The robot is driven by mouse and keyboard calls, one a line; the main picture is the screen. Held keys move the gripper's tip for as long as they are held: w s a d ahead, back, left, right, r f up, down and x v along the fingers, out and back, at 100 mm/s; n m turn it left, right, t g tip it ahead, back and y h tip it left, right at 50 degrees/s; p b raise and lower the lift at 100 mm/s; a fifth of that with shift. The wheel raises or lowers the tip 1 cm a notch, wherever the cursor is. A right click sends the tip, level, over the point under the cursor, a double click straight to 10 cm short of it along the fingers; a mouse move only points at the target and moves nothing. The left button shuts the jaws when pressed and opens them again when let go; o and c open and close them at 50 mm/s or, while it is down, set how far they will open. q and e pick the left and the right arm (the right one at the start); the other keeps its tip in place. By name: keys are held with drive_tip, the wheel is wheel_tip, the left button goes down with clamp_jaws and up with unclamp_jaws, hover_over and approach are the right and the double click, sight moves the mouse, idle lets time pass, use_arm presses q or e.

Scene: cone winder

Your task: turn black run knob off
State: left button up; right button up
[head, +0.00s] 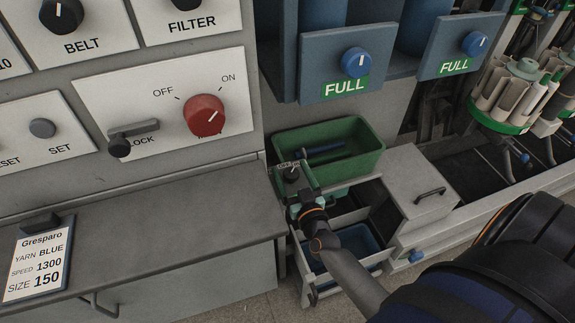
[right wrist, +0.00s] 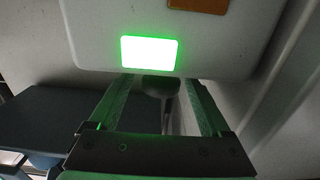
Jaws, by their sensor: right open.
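No knob labelled run is readable in either view. My right gripper (head: 292,171) is open in front of the grey machine, beside the green bin. In the right wrist view, the fingers of my right gripper (right wrist: 159,84) stand apart, with a dark rounded thing (right wrist: 160,88) on a stem between them. It lies below a pale panel; I cannot tell whether it is the black run knob or whether the fingers touch it. My left gripper is not in view.
A green bin (head: 341,148) and a grey lidded box (head: 413,187) stand around my right arm. A red off/on knob (head: 204,115) and a black belt knob (head: 61,14) sit on the left panels. A green lamp (right wrist: 150,55) glows on the pale panel.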

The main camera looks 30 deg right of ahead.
drive_tip(key=shift+x, duration=1.5)
clamp_jaws()
